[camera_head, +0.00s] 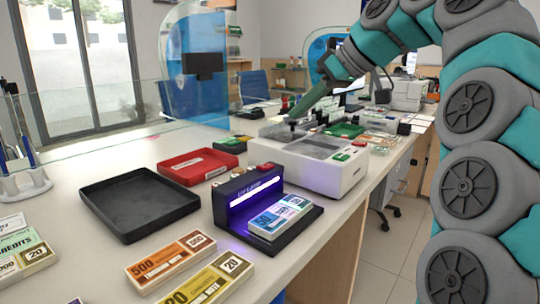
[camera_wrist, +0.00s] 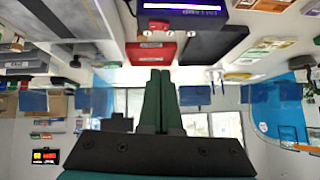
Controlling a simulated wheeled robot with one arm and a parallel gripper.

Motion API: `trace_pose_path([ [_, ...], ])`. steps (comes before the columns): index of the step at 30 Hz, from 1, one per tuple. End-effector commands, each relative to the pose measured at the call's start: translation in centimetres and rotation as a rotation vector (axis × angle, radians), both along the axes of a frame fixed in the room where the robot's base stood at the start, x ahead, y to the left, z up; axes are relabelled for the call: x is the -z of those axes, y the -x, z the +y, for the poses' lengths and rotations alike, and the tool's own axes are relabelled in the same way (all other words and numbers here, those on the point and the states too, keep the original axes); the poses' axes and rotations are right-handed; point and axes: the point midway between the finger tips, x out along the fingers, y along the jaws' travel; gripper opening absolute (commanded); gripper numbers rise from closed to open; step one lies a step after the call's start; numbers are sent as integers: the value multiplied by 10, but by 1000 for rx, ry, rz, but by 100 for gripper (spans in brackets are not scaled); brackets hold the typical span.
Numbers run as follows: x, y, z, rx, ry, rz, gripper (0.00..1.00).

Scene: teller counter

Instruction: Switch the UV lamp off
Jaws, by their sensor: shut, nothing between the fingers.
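The UV lamp (camera_head: 250,196) is a dark box on the counter with a lit violet-white tube across its front. A purple glow falls on its base and on a banknote bundle (camera_head: 279,216) lying under it. A red part (camera_head: 268,166) and pale knobs show on its top. The lit lamp also appears at the top of the wrist view (camera_wrist: 182,7). My gripper (camera_head: 293,119) is shut and empty, fingers pointing down and left over the white machine, behind the lamp and apart from it. Its closed fingers fill the middle of the wrist view (camera_wrist: 160,74).
The white counting machine (camera_head: 318,172) stands right behind the lamp. A black tray (camera_head: 137,232) and a red tray (camera_head: 172,172) lie to the left. Banknote bundles (camera_head: 170,261) lie in front. A glass screen (camera_head: 110,135) runs along the counter's far side.

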Motion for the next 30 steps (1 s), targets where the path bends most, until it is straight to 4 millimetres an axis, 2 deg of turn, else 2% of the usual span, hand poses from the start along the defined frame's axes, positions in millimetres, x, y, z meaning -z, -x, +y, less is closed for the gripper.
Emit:
trace_pose_path([
  [20, 4, -3, 2, -6, -8, 17, 0],
  [30, 27, -14, 23, -9, -7, 20, 0],
])
